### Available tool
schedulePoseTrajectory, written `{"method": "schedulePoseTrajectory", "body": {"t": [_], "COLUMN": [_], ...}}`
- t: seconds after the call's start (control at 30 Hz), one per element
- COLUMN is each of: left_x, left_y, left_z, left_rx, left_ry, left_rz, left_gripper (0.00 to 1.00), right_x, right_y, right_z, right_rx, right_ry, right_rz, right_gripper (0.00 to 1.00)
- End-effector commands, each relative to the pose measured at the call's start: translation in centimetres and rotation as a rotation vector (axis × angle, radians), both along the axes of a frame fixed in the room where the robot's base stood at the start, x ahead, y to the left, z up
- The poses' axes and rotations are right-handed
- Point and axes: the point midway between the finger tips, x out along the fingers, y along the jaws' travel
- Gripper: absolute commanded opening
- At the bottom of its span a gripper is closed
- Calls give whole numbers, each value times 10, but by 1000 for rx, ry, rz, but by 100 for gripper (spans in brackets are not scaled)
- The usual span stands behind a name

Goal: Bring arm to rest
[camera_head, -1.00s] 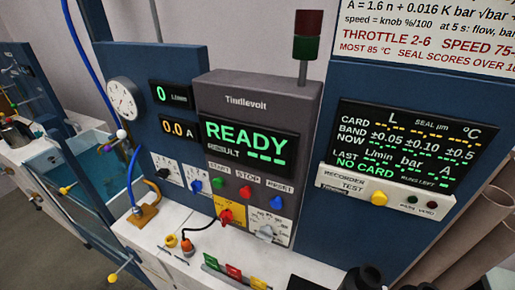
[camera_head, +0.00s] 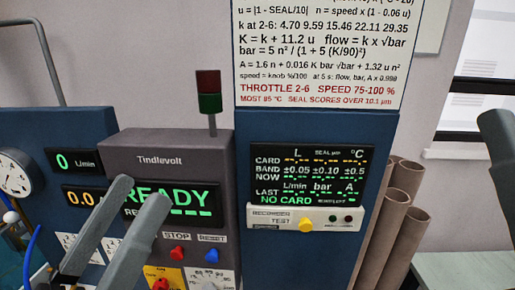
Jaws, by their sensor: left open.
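My left gripper (camera_head: 141,190) is in the lower left of the head view. Its two grey fingers are apart with nothing between them, and they point up in front of the Tindlevolt console (camera_head: 170,155). They cover part of the green READY display (camera_head: 185,198) and some of the labels below it. I cannot tell how far the fingers are from the console. A grey piece at the right edge (camera_head: 497,140) looks like part of my right gripper; its jaws cannot be made out.
A blue panel (camera_head: 250,215) carries a recorder screen (camera_head: 310,178) reading NO CARD and a yellow button (camera_head: 306,225). A red and green lamp (camera_head: 209,90) stands on the console. Brown tubes (camera_head: 400,205) lean at right beside a pale surface (camera_head: 465,268).

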Motion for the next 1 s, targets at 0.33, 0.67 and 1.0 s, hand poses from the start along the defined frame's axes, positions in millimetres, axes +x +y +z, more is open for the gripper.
{"method": "schedulePoseTrajectory", "body": {"t": [0.33,0.67,1.0], "left_x": [-18,-18,-18], "left_y": [60,59,59], "left_z": [106,236,371], "left_rx": [155,151,152], "left_ry": [-186,-184,-183], "left_rz": [618,611,610], "left_gripper": [90,90,90], "right_x": [1,0,0], "right_y": [0,0,0], "right_z": [32,164,299], "right_rx": [0,0,0], "right_ry": [3,0,0], "right_rz": [0,0,0], "right_gripper": [50,50,50]}}
